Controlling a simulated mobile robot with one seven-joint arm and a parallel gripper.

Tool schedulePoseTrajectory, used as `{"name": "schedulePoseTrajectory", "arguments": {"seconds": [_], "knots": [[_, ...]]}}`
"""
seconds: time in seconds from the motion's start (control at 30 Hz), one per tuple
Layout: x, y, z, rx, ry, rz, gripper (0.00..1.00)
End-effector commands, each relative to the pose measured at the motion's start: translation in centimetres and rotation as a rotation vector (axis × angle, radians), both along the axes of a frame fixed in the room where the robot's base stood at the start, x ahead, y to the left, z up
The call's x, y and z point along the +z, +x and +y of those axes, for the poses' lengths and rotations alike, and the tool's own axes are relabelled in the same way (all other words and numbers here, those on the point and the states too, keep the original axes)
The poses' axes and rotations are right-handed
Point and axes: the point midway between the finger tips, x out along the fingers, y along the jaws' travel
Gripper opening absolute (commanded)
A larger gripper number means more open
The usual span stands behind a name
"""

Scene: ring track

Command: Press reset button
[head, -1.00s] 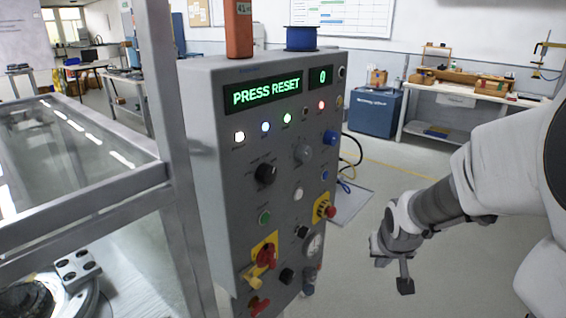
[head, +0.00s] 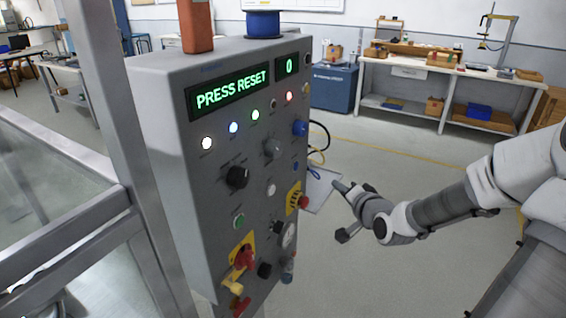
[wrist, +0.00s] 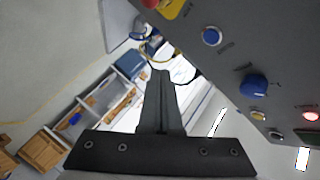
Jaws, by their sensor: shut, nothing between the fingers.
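The grey control panel (head: 205,190) stands left of my gripper; its display (head: 232,90) reads "PRESS RESET". A small blue button (head: 294,168) sits on its right part, also in the wrist view (wrist: 212,36). A larger blue knob (head: 299,128) is above it, also in the wrist view (wrist: 253,85). A green button (head: 238,221) and a white button (head: 271,188) are lower. Labels are too small to read, so I cannot tell which is reset. My gripper (head: 342,188) is shut and empty, right of the panel, apart from it. Its closed fingers show in the wrist view (wrist: 160,75).
A yellow plate with a red mushroom button (head: 303,202) and a red-handled switch (head: 244,257) stick out from the panel. A metal frame (head: 120,150) stands close at left. Behind are a blue box (head: 334,87) and a workbench (head: 400,68). Floor right of the panel is open.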

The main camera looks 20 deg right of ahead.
Motion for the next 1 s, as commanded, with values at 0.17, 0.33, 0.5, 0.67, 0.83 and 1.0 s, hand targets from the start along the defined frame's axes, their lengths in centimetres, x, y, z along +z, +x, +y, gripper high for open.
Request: {"name": "schedulePoseTrajectory", "arguments": {"seconds": [0.17, 0.33, 0.5, 0.67, 0.83, 1.0], "knots": [[1.2, -0.3, -0.8, -0.024, 0.042, -0.064, 0.0], [1.4, -0.3, -0.9, -0.026, 0.046, -0.073, 0.0], [1.3, -0.3, -0.9, -0.026, 0.045, -0.071, 0.0], [1.1, 0.1, -0.5, -0.024, 0.044, -0.071, 0.0], [0.8, 1.5, 0.6, -0.022, 0.041, -0.072, 0.0], [0.7, 3.3, 2.0, -0.021, 0.039, -0.071, 0.0]]}}
